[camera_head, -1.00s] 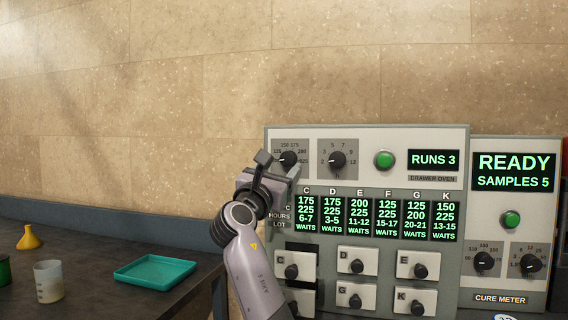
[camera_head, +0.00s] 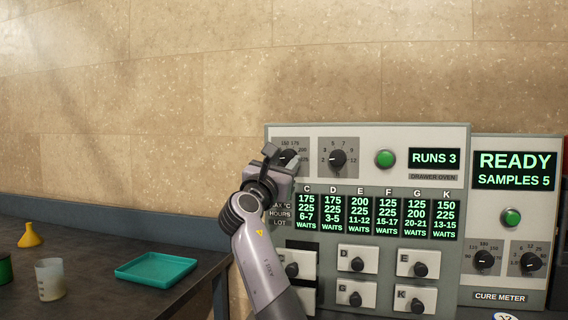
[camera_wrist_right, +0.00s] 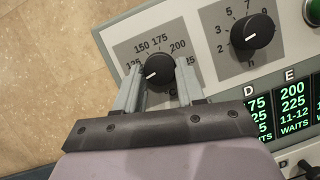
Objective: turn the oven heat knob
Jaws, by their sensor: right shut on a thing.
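The oven heat knob (camera_head: 289,156) is the black left dial on the drawer oven panel (camera_head: 400,137), with a scale that includes 150, 175 and 200. In the right wrist view the knob (camera_wrist_right: 158,68) sits between the two fingers of my right gripper (camera_wrist_right: 160,84), and its white pointer aims to the lower left, below the 125 mark. My right gripper (camera_head: 280,157) is shut on the knob and partly covers it in the head view. My left gripper is not in view.
A second dial (camera_head: 338,159) and a green button (camera_head: 385,158) are to the right of the knob. Below are lit displays and lettered drawers (camera_head: 358,259). A cure meter (camera_head: 515,215) stands right. A teal tray (camera_head: 156,269), beaker (camera_head: 50,279) and yellow funnel (camera_head: 29,235) rest on the left table.

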